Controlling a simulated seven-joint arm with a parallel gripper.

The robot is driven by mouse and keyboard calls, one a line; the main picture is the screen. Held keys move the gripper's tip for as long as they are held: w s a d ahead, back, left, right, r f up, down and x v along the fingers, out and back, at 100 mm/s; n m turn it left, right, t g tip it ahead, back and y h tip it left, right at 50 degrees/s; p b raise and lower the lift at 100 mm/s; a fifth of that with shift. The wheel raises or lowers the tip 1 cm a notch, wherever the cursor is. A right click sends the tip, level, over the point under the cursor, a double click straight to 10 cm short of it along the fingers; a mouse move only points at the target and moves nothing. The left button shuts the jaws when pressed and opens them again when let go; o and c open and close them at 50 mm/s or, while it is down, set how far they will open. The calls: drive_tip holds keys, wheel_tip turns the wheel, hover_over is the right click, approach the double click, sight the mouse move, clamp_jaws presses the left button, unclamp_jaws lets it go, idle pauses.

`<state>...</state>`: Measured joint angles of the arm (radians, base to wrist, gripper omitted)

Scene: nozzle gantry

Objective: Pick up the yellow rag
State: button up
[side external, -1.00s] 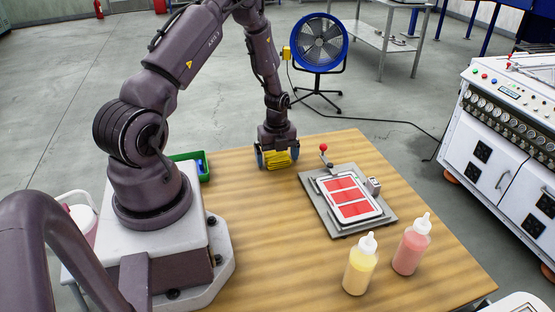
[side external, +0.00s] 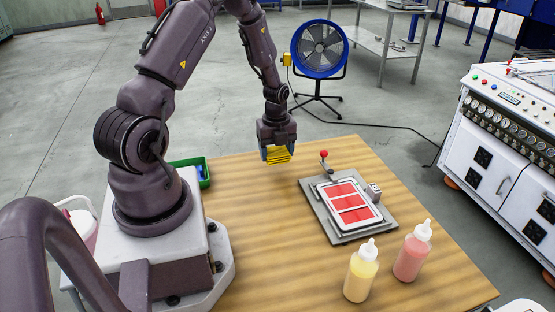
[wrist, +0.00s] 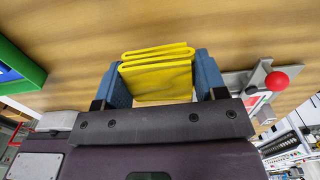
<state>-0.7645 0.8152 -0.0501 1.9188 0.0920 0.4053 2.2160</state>
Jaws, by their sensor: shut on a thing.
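The yellow rag (side external: 278,154) is a folded cloth held between the two blue fingers of my gripper (side external: 277,156). In the side view it hangs above the far part of the wooden table, apart from the tabletop. In the wrist view the folded rag (wrist: 157,75) fills the gap between the fingers of my gripper (wrist: 158,72), with its folds showing at the top. The gripper is shut on it. The rag's sides are hidden behind the fingers.
A grey press plate with a red-panelled frame (side external: 350,205) and a red-knobbed lever (side external: 324,155) sits to the right. A yellow bottle (side external: 361,272) and a pink bottle (side external: 412,252) stand near the front. A green bin (side external: 205,172) is left. The table's middle (side external: 265,235) is clear.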

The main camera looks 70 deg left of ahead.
drive_tip(key=s+d+r, duration=0.9)
drive_tip(key=s, duration=0.1)
drive_tip(key=shift+s, duration=0.1)
